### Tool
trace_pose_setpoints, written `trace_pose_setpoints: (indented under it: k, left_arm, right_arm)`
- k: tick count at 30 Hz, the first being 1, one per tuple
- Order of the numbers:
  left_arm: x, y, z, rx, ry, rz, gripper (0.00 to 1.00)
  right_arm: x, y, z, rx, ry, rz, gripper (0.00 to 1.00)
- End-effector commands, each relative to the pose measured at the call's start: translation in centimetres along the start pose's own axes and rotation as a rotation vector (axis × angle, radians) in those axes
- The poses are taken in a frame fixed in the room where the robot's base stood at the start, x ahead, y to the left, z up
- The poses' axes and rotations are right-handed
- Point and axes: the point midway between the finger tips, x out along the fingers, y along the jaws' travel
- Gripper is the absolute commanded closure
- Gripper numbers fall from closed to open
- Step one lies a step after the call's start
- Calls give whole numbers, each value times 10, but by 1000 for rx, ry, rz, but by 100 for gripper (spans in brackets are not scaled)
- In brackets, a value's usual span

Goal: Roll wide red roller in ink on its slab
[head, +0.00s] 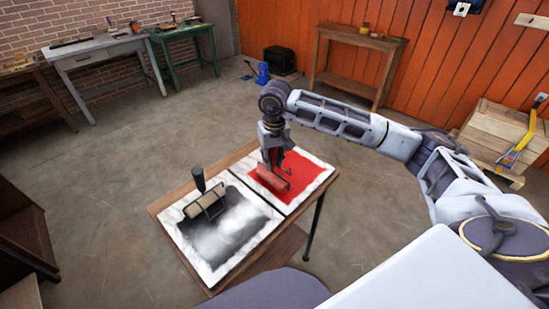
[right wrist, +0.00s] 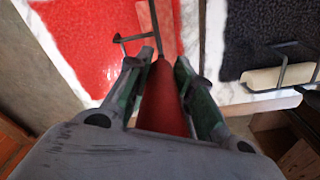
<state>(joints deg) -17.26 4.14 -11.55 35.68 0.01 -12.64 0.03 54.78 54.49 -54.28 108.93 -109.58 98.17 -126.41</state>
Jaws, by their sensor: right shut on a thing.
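The wide red roller (head: 272,178) is on the red-inked area of the right-hand marble slab (head: 324,177) in the head view. My right gripper (head: 272,150) is above it, shut on its upright handle. In the right wrist view the red handle (right wrist: 162,105) stands between the two fingers (right wrist: 165,72), and the roller's wire frame (right wrist: 130,39) and part of its red barrel show beyond. The barrel looks to be at the ink surface, but I cannot tell if it touches. My left gripper is not in view.
A second slab (head: 178,226) with black ink lies to the left on the same small wooden table (head: 156,205). A pale roller (head: 204,221) with a dark upright handle (head: 198,178) stands on it. Clear floor surrounds the table.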

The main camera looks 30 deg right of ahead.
Motion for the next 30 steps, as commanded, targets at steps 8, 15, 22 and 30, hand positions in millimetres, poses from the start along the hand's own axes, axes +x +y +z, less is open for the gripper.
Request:
trace_pose_setpoints:
  k: [8,15,22,30]
  left_arm:
    - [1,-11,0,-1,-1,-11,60]
    - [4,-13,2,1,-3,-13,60]
    - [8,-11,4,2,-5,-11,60]
    - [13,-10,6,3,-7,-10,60]
  right_arm:
    - [-1,0,0,1,2,0,98]
    - [0,6,-3,2,1,0,98]
    - [1,16,-8,2,2,0,98]
    - [2,27,-14,2,2,0,98]
